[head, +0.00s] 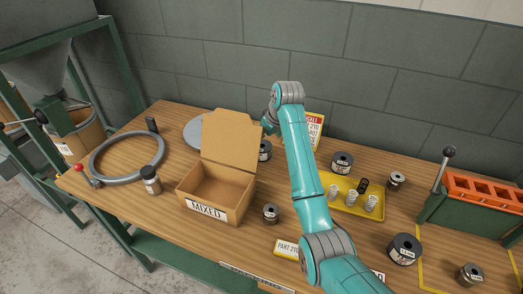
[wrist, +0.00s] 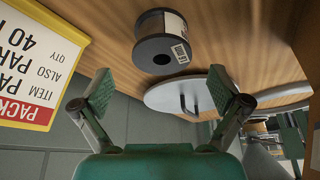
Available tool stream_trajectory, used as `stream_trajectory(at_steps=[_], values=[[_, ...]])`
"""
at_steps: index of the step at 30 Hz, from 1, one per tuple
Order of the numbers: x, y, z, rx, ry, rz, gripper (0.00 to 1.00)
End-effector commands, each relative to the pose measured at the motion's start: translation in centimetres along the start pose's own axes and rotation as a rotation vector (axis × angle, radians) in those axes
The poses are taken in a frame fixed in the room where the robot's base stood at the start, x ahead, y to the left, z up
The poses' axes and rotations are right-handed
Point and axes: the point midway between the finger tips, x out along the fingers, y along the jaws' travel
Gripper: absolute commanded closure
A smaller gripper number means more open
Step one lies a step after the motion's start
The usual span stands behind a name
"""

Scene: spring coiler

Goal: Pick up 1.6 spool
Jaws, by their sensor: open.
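A dark spool (wrist: 150,48) with a white label lies ahead of my open gripper (wrist: 160,94) in the wrist view, apart from the fingers. Its print is too small to read, so I cannot tell whether it is the 1.6 spool. It seems to be the spool (head: 265,150) partly hidden behind the box flap and my arm in the head view. Other dark spools stand on the bench: small (head: 271,214), back (head: 342,162), right (head: 396,180), large front right (head: 404,249) and front corner (head: 470,275). Their labels are not clearly readable. Nothing is between my fingers.
An open cardboard box marked MIXED (head: 203,208) stands left of my arm. A grey round plate (head: 194,135) lies behind it. A yellow tray (head: 345,207) holds small parts. A packing sign (head: 316,130) stands at the back. An orange-topped device (head: 487,190) is at right.

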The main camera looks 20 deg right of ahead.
Motion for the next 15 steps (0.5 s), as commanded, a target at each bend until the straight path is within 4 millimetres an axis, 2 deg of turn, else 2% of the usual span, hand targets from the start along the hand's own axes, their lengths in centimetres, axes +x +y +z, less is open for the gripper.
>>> stream_trajectory(at_steps=[5, 15], values=[[1.0, -0.1, 0.0, 0.000, -0.001, 0.000, 0.01], [5.3, -0.2, 0.1, 0.000, -0.001, 0.000, 0.01]])
